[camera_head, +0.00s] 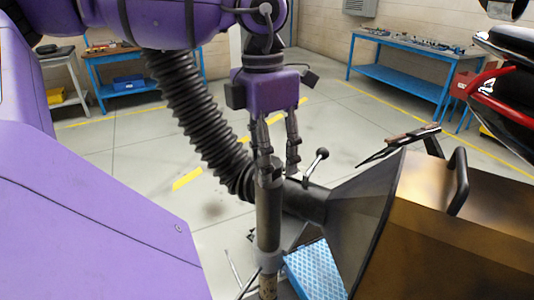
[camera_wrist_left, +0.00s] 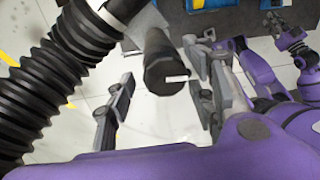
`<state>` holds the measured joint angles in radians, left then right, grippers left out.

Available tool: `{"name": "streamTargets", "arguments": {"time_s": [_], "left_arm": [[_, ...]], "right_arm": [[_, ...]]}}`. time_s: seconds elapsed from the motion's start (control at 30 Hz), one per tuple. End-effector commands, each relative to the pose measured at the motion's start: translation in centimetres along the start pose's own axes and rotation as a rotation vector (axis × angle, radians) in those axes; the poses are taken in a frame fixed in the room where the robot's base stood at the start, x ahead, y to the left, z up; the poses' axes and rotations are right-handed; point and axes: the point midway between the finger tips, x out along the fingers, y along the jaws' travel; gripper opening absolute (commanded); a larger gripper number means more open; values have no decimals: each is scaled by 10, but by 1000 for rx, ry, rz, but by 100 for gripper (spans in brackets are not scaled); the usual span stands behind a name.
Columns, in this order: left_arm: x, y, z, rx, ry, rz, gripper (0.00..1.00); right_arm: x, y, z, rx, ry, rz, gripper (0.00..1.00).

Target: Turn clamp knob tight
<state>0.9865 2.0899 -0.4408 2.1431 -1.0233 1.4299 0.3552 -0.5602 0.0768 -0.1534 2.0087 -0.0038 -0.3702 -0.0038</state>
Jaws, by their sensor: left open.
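The clamp knob appears to be the dark round cap with a white mark (camera_wrist_left: 166,77) in the left wrist view, on top of an upright post. In the head view the grey post (camera_head: 268,215) stands below my left gripper (camera_head: 279,166). The left gripper points down, open, with its fingers around the post's top. In the left wrist view the cap lies between the left fingers (camera_wrist_left: 160,92), and I see no clear grip on it. A purple arm with a small grey gripper (camera_wrist_left: 290,36), seemingly my right, shows at upper right there; its jaws are too small to read.
A lever with a ball end (camera_head: 321,154) stands right of the post. A ribbed black hose (camera_head: 200,115) runs close behind the gripper into a dark hood (camera_head: 370,215) at right. A blue textured step (camera_head: 316,268) lies below. Blue workbenches (camera_head: 405,75) stand far back.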

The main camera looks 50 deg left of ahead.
Motion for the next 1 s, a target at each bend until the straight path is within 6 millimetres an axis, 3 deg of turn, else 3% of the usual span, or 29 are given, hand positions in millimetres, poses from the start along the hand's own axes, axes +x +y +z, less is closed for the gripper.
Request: {"name": "streamTargets", "arguments": {"time_s": [0.07,0.37,0.67,1.0], "left_arm": [[0,0,0,0,0,0,47],[0,0,0,0,0,1,9],[-1,1,0,37,2,3,9],[-2,1,2,260,17,3,9]], "right_arm": [[0,0,0,1,0,0,20],[0,-1,0,2,0,-1,20],[-1,-1,-3,2,3,0,20],[-6,0,-14,6,18,1,20]]}}
